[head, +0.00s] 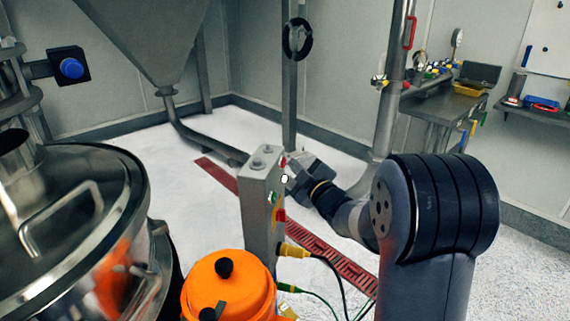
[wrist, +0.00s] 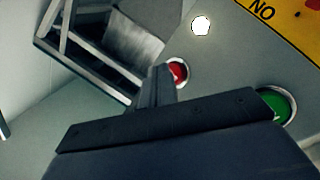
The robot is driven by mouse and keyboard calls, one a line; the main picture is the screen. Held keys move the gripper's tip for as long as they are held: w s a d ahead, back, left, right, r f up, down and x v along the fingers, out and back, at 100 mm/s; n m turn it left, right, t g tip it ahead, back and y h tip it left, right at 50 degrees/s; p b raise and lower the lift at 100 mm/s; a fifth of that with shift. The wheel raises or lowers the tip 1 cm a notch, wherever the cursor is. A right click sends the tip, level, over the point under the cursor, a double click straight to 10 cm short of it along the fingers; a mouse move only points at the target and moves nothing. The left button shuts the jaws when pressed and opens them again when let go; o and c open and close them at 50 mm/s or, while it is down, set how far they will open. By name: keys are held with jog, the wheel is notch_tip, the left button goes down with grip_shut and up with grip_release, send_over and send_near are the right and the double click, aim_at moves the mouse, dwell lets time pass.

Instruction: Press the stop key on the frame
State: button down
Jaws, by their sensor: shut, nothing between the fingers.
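A grey control post (head: 262,205) stands at the centre of the head view, with its keys on the right-hand face. A red key (head: 283,162) is near its top, beside a bright white lamp (head: 285,178). A green key (head: 274,198) sits lower. In the wrist view the red key (wrist: 178,72) shows just right of my fingertips, partly covered by them. The white lamp (wrist: 201,25) is above it and the green key (wrist: 277,105) to the right. My gripper (wrist: 163,76) is shut and empty, close to the red key; I cannot tell whether it touches.
An orange housing (head: 228,285) and a steel sifter lid (head: 75,200) stand at the left. A blue button (head: 71,68) is on a black box behind. Yellow (head: 294,251) and green plugs with cables come off the post. A bench (head: 435,108) stands at the back right.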

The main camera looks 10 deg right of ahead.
jog(key=shift+w+a+b, duration=0.15)
jog(key=shift+a+b, duration=0.15)
jog(key=shift+a, duration=0.1)
dwell(0.3)
jog(key=shift+s+d, duration=0.35)
jog(key=shift+d, duration=0.4)
jog(key=d, duration=0.1)
jog(key=s+d, duration=0.1)
jog(key=d, duration=0.1)
jog(key=s+d, duration=0.1)
jog(key=shift+d, duration=0.3)
jog(key=shift+w, duration=0.1)
dwell(0.6)
jog(key=shift+w+a+r+p, duration=0.15)
jog(key=shift+w+a+p, duration=0.1)
jog(key=shift+a+p, duration=0.3)
jog(key=shift+w+a+r+p, duration=0.1)
jog(key=shift+w+a+p, duration=0.1)
jog(key=shift+a+p, duration=0.35)
